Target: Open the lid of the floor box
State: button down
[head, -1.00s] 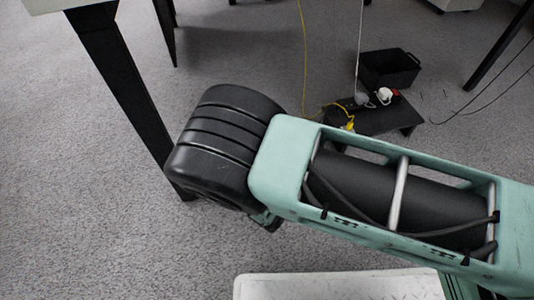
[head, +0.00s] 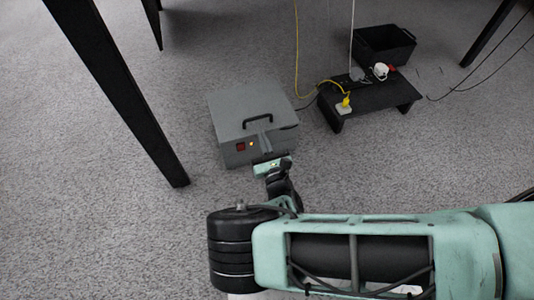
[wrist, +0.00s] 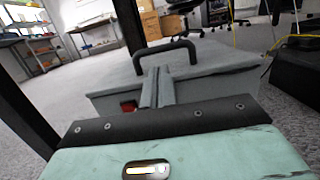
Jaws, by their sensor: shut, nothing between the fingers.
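The floor box (head: 226,107) is a grey box on the carpet with its lid down. A black handle (head: 257,121) stands at the front of the lid, and a red switch and a small lit light show on the front face. My gripper (head: 265,147) is at the box's front, just short of the handle. In the wrist view my gripper (wrist: 158,88) has its fingers together and empty, pointing at the lid's front edge below the handle (wrist: 166,52). I cannot tell whether the fingertips touch the box (wrist: 215,90).
A black table leg (head: 122,95) stands left of the box. A low black stand (head: 375,105) with plugs and a yellow cable is to the right, with a black bin (head: 385,46) behind it. A cable runs from the box towards the stand. Carpet is clear in front.

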aim_at(259, 129)
jog(key=b+x, duration=0.1)
jog(key=x, duration=0.3)
jog(key=shift+r, duration=0.15)
